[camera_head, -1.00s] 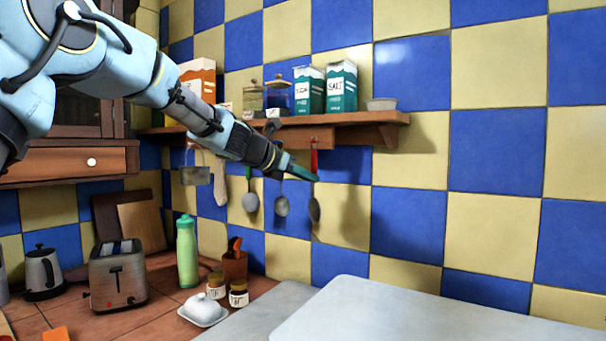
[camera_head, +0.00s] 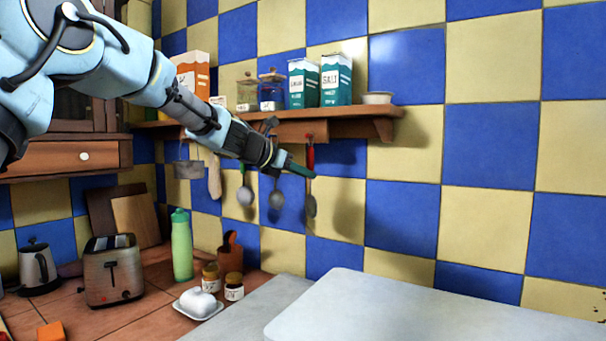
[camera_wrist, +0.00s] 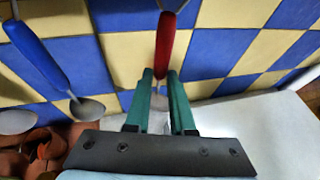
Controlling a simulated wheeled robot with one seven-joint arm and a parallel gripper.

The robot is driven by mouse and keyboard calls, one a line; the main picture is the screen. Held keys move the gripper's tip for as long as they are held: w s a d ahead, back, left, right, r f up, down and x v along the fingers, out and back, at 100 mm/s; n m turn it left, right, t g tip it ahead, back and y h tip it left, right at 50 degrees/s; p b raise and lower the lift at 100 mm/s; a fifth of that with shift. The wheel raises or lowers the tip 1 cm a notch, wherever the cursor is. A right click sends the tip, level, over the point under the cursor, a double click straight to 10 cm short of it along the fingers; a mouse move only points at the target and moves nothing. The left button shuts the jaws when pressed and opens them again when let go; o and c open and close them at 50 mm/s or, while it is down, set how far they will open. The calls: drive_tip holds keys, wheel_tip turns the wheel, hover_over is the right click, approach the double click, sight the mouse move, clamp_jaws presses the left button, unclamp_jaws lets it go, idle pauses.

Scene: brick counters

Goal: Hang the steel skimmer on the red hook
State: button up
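A red-handled utensil (camera_head: 310,158) with a dull grey head hangs below the right part of the wall shelf. I cannot tell for sure that it is the steel skimmer. My gripper (camera_head: 313,176) is at its handle, just above the head. In the wrist view the green fingers of my gripper (camera_wrist: 161,80) lie close on both sides of the red handle (camera_wrist: 165,45), which fills the narrow gap at the tips. The utensil's head is mostly hidden there. The red hook cannot be made out clearly.
To the left hang a blue-handled spoon (camera_wrist: 45,55), a green-handled spoon (camera_head: 245,193) and a small pan (camera_head: 188,170). The wooden shelf (camera_head: 360,115) above carries boxes and jars. A toaster (camera_head: 113,270) and green bottle (camera_head: 182,245) stand on the counter below. The wall to the right is bare.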

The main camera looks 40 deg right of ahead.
drive_tip(key=o, duration=0.5)
drive_tip(key=shift+a, duration=0.1)
drive_tip(key=b+v, duration=0.3)
drive_tip(key=v, duration=0.8)
drive_tip(key=w+a+f+m+t+y, duration=0.1)
drive_tip(key=w+a+f+m+y, duration=0.25)
drive_tip(key=a+f, duration=0.7)
drive_tip(key=w+a+f+m+t+y, duration=0.2)
drive_tip(key=w+a+f+m+y, duration=0.15)
drive_tip(key=a+f, duration=0.7)
drive_tip(key=s+a+f+m+y, duration=0.2)
drive_tip(key=s+a+f+m, duration=0.1)
drive_tip(key=a, duration=0.7)
drive_tip(key=s+a+f+m+g+y, duration=0.1)
drive_tip(key=s+a+f+m, duration=0.3)
drive_tip(key=a, duration=0.6)
drive_tip(key=s+a+f+m+y, duration=0.3)
drive_tip(key=s+a+f+m, duration=0.1)
drive_tip(key=a, duration=0.6)
drive_tip(key=shift+a+f+m, duration=0.15)
drive_tip(key=shift+f+m, duration=0.45)
drive_tip(key=shift+f, duration=0.2)
drive_tip(key=shift+w, duration=0.1)
